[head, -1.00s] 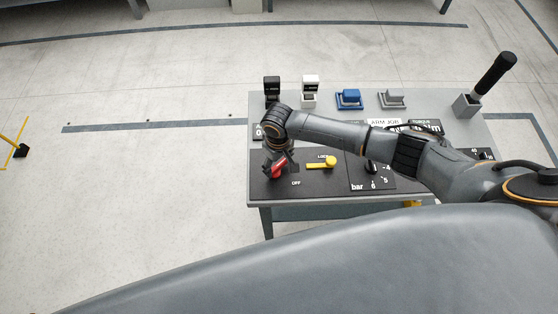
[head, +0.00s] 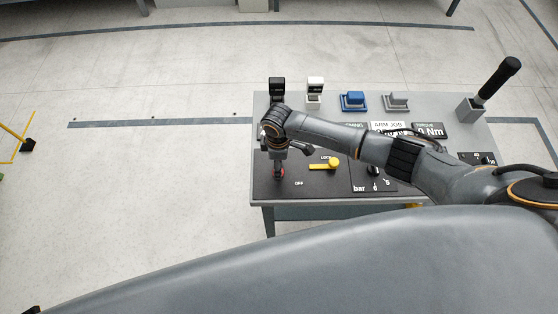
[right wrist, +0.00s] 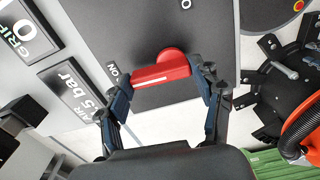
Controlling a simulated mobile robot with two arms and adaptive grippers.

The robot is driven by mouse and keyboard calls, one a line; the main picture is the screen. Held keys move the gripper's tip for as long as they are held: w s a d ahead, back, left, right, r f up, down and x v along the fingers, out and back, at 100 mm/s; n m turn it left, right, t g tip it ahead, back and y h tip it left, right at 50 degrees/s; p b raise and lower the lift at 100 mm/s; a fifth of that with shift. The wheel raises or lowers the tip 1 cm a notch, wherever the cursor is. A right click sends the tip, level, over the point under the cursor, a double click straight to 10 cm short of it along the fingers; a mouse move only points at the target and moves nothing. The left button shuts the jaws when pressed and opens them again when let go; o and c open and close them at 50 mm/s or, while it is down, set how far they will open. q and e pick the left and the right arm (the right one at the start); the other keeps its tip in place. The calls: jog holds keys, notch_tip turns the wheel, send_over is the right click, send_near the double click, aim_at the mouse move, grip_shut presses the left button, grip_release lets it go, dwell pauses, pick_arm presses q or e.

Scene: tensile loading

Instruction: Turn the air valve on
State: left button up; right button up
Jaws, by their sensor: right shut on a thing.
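The red air valve handle (right wrist: 160,76) lies between the fingers of my right gripper (right wrist: 163,78) in the right wrist view. The gripper is shut on it, one finger at each end of the handle. The handle's left end points toward the "ON" label (right wrist: 114,71) on the dark panel. In the head view my right gripper (head: 279,166) reaches down over the panel's left part and hides most of the red handle (head: 280,172). The "OFF" label (head: 299,183) is to its lower right. My left gripper is not in view.
A yellow lever (head: 325,164) by the "LOCK" label is close on the right, then a black knob (head: 374,170). Blocks and holders stand along the table's back. A bar display (right wrist: 72,93) is beside the valve. A black-handled tool (head: 496,78) stands at the right.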

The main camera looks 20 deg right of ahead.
jog(key=shift+n, duration=0.4)
jog(key=o, duration=1.2)
jog(key=shift+c, duration=0.2)
jog(key=shift+r, duration=0.1)
notch_tip(320, 180, up, 12)
